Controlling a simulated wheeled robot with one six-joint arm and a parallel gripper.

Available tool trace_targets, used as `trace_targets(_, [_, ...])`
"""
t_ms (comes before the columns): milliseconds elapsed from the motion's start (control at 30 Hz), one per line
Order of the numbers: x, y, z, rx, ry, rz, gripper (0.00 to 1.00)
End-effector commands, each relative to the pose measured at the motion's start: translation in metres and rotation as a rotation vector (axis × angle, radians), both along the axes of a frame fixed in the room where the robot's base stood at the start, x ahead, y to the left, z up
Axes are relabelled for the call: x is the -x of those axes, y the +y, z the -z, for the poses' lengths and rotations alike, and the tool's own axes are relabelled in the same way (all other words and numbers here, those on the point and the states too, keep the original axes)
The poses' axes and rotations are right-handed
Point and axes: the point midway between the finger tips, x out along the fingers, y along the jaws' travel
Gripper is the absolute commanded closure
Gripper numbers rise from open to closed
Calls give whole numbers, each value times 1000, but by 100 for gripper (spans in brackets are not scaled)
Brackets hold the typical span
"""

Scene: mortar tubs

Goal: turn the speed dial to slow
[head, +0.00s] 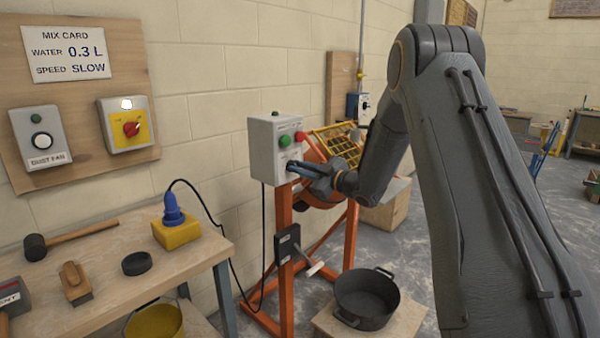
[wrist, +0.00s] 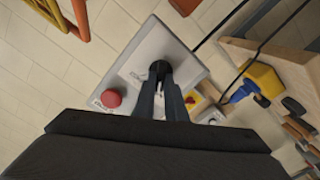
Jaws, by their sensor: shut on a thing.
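The grey control box (head: 268,150) stands on the orange mixer frame in the head view, with a green button (head: 285,141) and a red button (head: 300,136) near its top. My gripper (head: 290,166) reaches its front face from the right. In the wrist view my gripper (wrist: 162,80) is shut on the dark speed dial (wrist: 158,68) on the pale box face (wrist: 150,55). The fingers cover much of the dial, so its pointer setting cannot be read. The red button also shows in the wrist view (wrist: 113,98). The mix card (head: 66,50) reads speed slow.
A wooden bench (head: 110,270) with a mallet (head: 70,238) and a blue plug on a yellow block (head: 176,232) stands at the left. A black pot (head: 366,298) sits below the box. A yellow switch box (head: 127,124) hangs on the wall board.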

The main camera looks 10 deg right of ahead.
Motion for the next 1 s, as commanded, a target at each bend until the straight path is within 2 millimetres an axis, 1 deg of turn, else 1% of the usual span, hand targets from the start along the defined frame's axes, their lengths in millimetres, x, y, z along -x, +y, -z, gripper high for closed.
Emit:
trace_targets(233, [0, 0, 1, 32, -22, 1, 100])
trace_targets(600, [0, 0, 1, 35, -24, 0, 100])
trace_targets(633, [0, 0, 1, 35, -24, 0, 86])
trace_targets(700, [0, 0, 1, 34, -24, 1, 74])
trace_targets(733, [0, 0, 1, 34, -23, 1, 70])
trace_targets(1000, [1, 0, 0, 33, -24, 0, 70])
